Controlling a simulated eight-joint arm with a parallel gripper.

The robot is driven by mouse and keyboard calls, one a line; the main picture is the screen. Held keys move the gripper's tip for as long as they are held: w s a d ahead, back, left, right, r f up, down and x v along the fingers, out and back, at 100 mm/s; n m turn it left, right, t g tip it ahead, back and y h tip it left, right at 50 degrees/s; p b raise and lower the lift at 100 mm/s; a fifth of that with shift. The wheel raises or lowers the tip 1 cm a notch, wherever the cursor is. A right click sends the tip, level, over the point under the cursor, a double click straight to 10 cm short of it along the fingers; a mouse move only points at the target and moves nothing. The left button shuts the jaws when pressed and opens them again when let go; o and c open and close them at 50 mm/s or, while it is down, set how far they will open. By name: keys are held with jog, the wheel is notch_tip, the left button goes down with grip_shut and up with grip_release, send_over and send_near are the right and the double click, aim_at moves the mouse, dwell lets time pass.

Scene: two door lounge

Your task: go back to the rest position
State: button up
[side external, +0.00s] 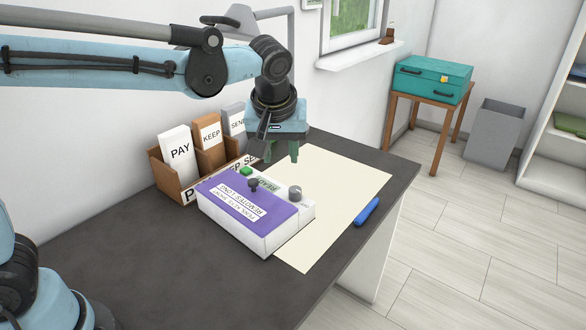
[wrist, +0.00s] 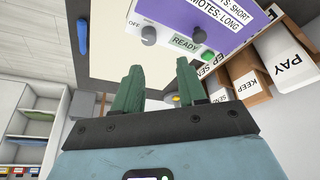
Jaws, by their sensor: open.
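My gripper (side external: 281,157) hangs above the far part of the desk, just behind the purple and white box in the side view. In the wrist view its two green fingers (wrist: 157,82) stand apart with nothing between them. The purple and white box (side external: 256,210) has a green button, a dark lever and a grey knob on top, and lies partly on a cream sheet (side external: 345,185). It also shows at the top of the wrist view (wrist: 205,22). My gripper appears clear of the box.
A wooden sorter (side external: 172,178) with PAY, KEEP and SEND cards stands along the wall, left of the box. A blue pen-like object (side external: 367,211) lies near the desk's right edge. The dark desk top (side external: 120,250) is bare at the front left. A teal case (side external: 432,79) stands on a side table.

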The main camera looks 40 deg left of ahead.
jog(key=s+a+f+m+t+h, duration=0.1)
jog(key=s+a+f+m, duration=0.1)
jog(key=s, duration=0.5)
jog(key=s+a+f+m+t+h, duration=0.1)
jog(key=s+a+f+m+t, duration=0.1)
jog(key=s+a+m, duration=0.3)
jog(key=shift+s+a+t, duration=0.2)
jog(key=shift+s+t, duration=0.1)
jog(key=shift+s, duration=0.55)
